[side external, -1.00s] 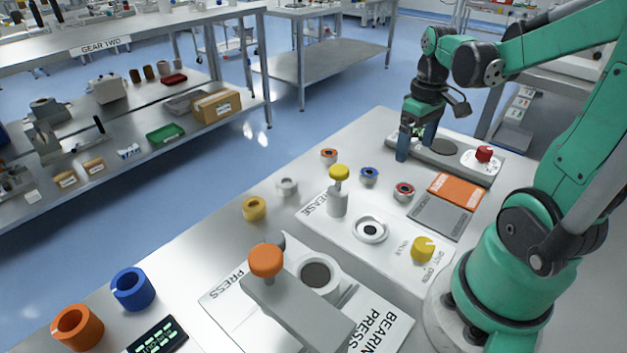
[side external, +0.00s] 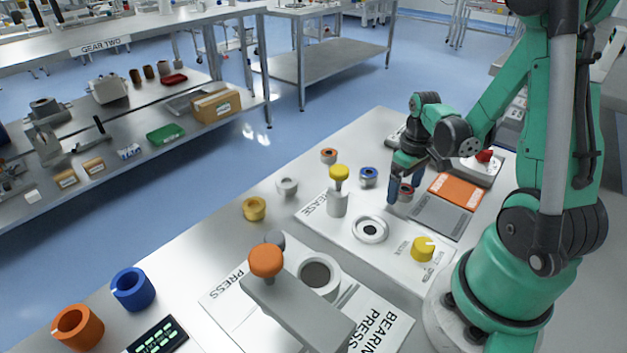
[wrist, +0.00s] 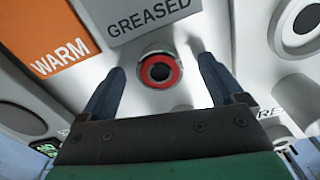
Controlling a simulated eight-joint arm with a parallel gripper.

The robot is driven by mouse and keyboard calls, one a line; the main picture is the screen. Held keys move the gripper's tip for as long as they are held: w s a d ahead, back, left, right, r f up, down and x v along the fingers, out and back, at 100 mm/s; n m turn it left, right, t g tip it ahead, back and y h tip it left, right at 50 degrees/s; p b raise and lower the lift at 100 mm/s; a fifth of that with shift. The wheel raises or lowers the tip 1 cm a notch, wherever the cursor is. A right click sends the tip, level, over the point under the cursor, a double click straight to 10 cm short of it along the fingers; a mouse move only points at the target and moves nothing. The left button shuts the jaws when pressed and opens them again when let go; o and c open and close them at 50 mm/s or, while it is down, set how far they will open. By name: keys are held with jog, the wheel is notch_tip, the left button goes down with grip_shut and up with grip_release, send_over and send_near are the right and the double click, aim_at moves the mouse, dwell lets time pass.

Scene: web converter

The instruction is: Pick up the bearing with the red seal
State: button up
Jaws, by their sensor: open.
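The bearing with the red seal (wrist: 160,71) lies on the white table between my two fingers in the wrist view, slightly beyond the fingertips. It has a metal outer ring, a red ring and a dark bore. In the side view the red-sealed bearing (side external: 406,192) is partly hidden behind my fingers. My gripper (wrist: 160,68) is open, with one blue-grey finger on each side of the bearing. In the side view my gripper (side external: 397,190) is low over the table at the bearing. I cannot tell whether a finger touches it.
An orange WARM pad (side external: 456,192) and a grey GREASED pad (side external: 442,217) lie close by. A blue-sealed bearing (side external: 369,176), an orange one (side external: 328,156) and a yellow-capped grease post (side external: 338,198) stand to the left. A round grease fixture (side external: 370,229) is in front.

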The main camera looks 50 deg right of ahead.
grip_shut()
dwell(0.3)
